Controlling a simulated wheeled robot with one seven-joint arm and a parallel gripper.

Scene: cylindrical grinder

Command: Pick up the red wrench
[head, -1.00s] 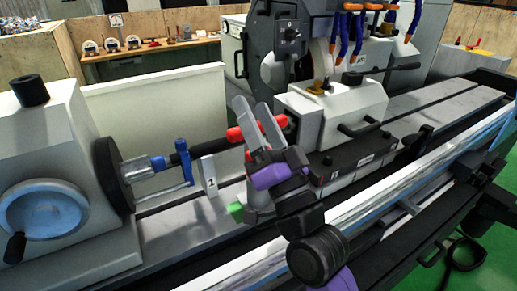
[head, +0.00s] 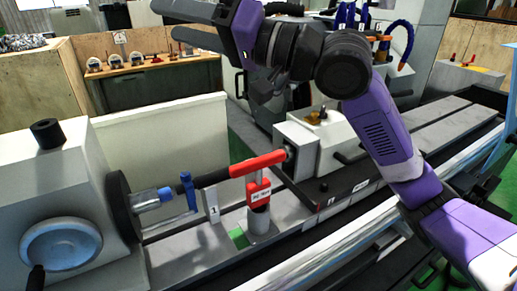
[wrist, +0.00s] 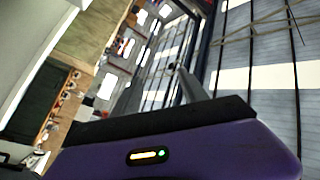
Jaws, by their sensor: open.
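In the head view, a red bar-shaped tool (head: 258,164), which looks like the red wrench, lies level above a labelled red holder (head: 259,194) on a short grey post (head: 262,222). Its exact shape is hard to tell. My gripper (head: 163,19) is high at the upper left, well above and apart from the tool. Its two grey fingers point left, spread and empty. The wrist view shows part of my purple gripper body and one grey finger, with no tool in sight.
The grinder's headstock (head: 75,180) with its blue handwheel stands left. A plate marked 1 (head: 211,204) and a blue clamp (head: 189,190) are just left of the tool. The tailstock block (head: 318,145) is close on its right. A bench (head: 140,67) holds small items behind.

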